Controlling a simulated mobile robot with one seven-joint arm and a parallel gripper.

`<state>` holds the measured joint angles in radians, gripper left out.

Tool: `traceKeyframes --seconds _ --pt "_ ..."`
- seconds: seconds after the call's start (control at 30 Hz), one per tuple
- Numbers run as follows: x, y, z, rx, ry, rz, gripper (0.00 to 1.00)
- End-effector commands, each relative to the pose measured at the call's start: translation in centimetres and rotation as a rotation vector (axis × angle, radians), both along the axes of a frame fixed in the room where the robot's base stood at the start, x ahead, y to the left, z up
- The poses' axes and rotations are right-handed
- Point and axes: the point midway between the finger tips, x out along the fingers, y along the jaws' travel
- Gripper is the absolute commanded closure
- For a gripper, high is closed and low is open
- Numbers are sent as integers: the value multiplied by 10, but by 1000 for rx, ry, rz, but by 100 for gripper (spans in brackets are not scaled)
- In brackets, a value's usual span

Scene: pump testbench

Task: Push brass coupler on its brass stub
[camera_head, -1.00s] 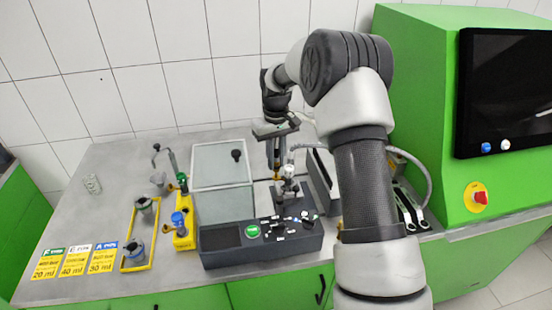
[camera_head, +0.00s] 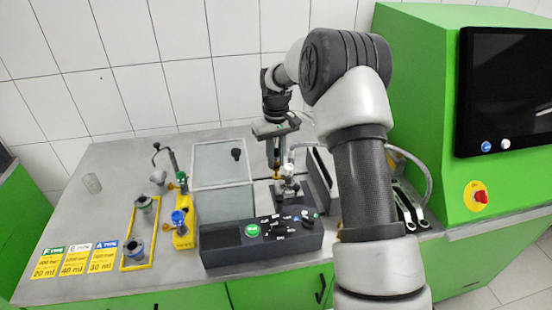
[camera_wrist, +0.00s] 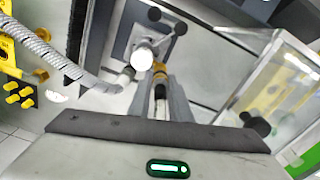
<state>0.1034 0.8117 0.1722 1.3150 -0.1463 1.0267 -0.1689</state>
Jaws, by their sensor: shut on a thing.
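My gripper (camera_head: 274,163) points down over the pump testbench, just behind and left of the silver-and-white pump fitting (camera_head: 288,178). In the wrist view, the two grey fingers (camera_wrist: 160,92) are closed around a dark, slim piece with the brass coupler (camera_wrist: 159,70) at its far end. The brass coupler also shows as a small gold spot below the fingers in the head view (camera_head: 277,178). The brass stub cannot be made out apart from the coupler, so I cannot tell whether they touch. The white round top of the fitting (camera_wrist: 143,57) is beside the coupler.
A clear-lidded box (camera_head: 222,172) stands left of my gripper. A grey braided hose (camera_wrist: 38,42) runs to the fitting. The dark control panel (camera_head: 262,242) is in front. Yellow holders (camera_head: 183,220) stand farther left, and a green cabinet (camera_head: 440,120) is right.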

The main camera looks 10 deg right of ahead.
Motion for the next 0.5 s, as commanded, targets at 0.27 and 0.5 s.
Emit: traceKeyframes --seconds 0.27,0.5 --pt "0 0 -7 0 0 0 100" --pt "0 0 -14 0 0 0 100"
